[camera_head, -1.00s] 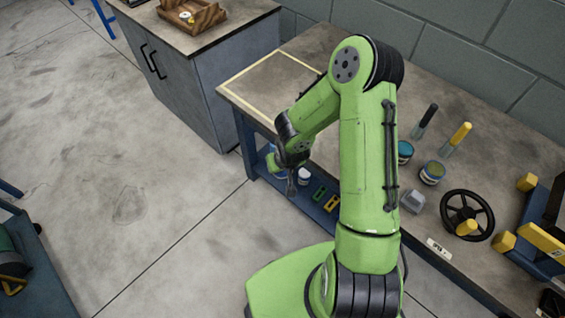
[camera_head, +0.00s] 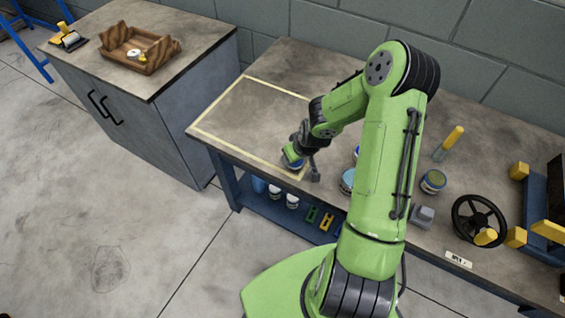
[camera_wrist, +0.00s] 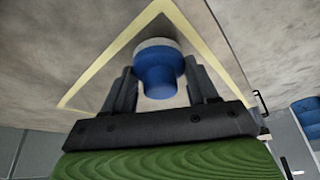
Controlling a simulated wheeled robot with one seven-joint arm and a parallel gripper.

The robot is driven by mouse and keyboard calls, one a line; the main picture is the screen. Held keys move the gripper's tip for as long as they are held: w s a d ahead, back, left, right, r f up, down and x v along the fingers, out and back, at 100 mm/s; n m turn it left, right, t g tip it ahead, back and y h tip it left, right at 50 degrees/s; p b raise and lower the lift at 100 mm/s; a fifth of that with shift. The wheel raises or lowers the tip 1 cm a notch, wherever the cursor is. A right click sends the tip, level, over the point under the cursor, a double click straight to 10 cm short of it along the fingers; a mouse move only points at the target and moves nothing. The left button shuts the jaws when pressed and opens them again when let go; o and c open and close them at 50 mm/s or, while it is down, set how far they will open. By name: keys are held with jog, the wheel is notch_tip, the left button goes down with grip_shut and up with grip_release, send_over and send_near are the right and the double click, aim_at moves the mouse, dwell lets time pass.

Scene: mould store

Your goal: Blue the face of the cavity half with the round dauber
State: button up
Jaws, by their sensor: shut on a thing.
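My gripper (camera_head: 291,158) is low over the front right corner of the taped area on the bench. In the wrist view its two fingers (camera_wrist: 160,92) are shut on a round blue piece (camera_wrist: 160,75) with a pale end facing away; whether this is the round dauber I cannot tell. It also shows in the head view (camera_head: 292,164). Whether it touches the bench is unclear. I cannot make out the cavity half.
The taped area (camera_head: 240,110) looks bare. Tins (camera_head: 347,182) (camera_head: 432,182), a yellow-handled brush (camera_head: 452,138), a grey block (camera_head: 422,216) and a handwheel (camera_head: 480,219) stand to the right. Beyond is a blue and yellow fixture (camera_head: 540,200). A roller (camera_head: 68,40) lies on the cabinet (camera_head: 130,110).

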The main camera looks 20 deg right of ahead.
jog(key=d+r+n, duration=0.1)
jog(key=d, duration=0.3)
jog(key=d+r+n, duration=0.1)
jog(key=d, duration=0.3)
jog(key=d+r+b, duration=0.1)
jog(key=d, duration=0.3)
jog(key=shift+s+d+r+n+y, duration=0.15)
jog(key=shift+d+r+n+y, duration=0.05)
jog(key=shift+d+n+y, duration=0.2)
jog(key=s+d+r+n+y, duration=0.1)
jog(key=s+d+r+n, duration=0.35)
jog(key=d, duration=0.45)
jog(key=shift+m+g, duration=0.4)
jog(key=shift+m, duration=0.05)
jog(key=shift+s+d+f+b, duration=0.1)
jog(key=shift+s+f+b, duration=0.15)
jog(key=shift+f+b, duration=1.1)
jog(key=shift+s+d+f+b, duration=0.1)
jog(key=shift+s+f+b, duration=0.1)
jog(key=shift+f+b, duration=1.1)
jog(key=shift+a+f, duration=0.1)
jog(key=shift+f, duration=0.6)
notch_tip(320, 180, up, 7)
jog(key=p, duration=0.4)
jog(key=shift+p, duration=0.35)
